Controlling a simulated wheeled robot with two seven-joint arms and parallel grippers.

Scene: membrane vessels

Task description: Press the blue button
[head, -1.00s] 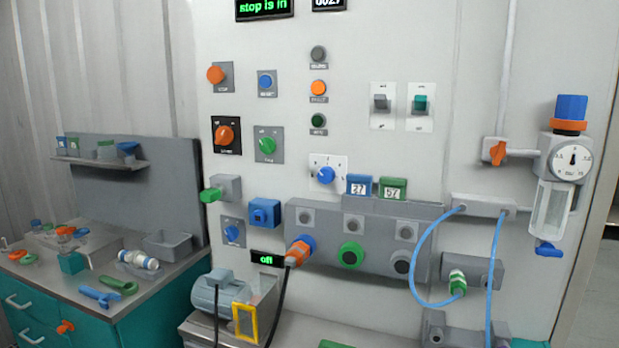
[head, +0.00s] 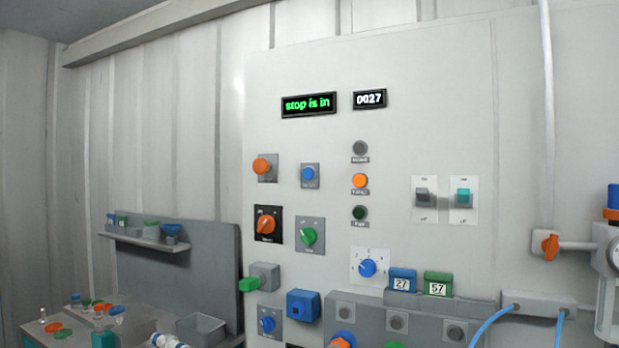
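A small round blue button (head: 308,174) sits on a grey plate high on the pale wall panel, right of an orange mushroom button (head: 262,166). The label under the blue button is too small to read surely. Other blue parts on the panel are a knob on a white dial plate (head: 367,267), a blue knob on a grey plate (head: 267,323) and a blue box-shaped socket (head: 303,305). Neither of my grippers shows in the head view.
A counter display (head: 370,99) reads 0027. An orange rotary switch (head: 266,225) and a green one (head: 310,236) sit below the blue button. A grey lamp (head: 360,148), two rocker switches and a pipe with an orange valve (head: 550,247) are further right. A shelf (head: 150,241) stands left.

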